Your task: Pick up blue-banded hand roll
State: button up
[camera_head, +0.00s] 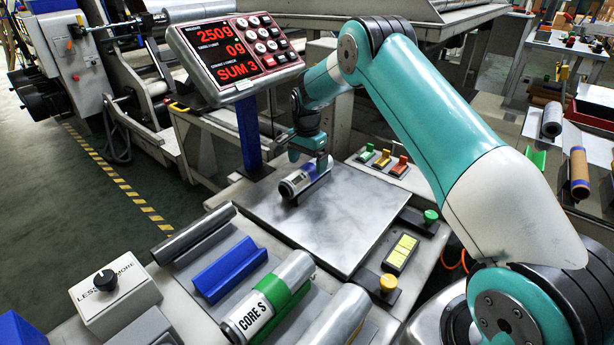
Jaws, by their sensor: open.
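The jaws are open. A finger overlaps the roll in this view, and I cannot tell whether it touches it. The far side of the roll is hidden.
The display (236,56) on a blue post reads 250g, 0g and SUM 3. In front are an empty blue cradle (229,269), a green-banded CORE S roll (255,312), a silver roll (194,236) and a knob box (115,294). Coloured buttons flank the plate, which is otherwise clear.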

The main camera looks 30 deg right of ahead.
aim_at(308, 166)
notch_tip(308, 166, down, 3)
jog(key=shift+s+f, duration=0.15)
jog(key=shift+f, duration=0.05)
jog(key=c, duration=1.1)
notch_tip(308, 166, up, 20)
jog(key=shift+r+p, duration=0.1)
jog(key=shift+p, duration=0.95)
jog(key=shift+c, duration=0.2)
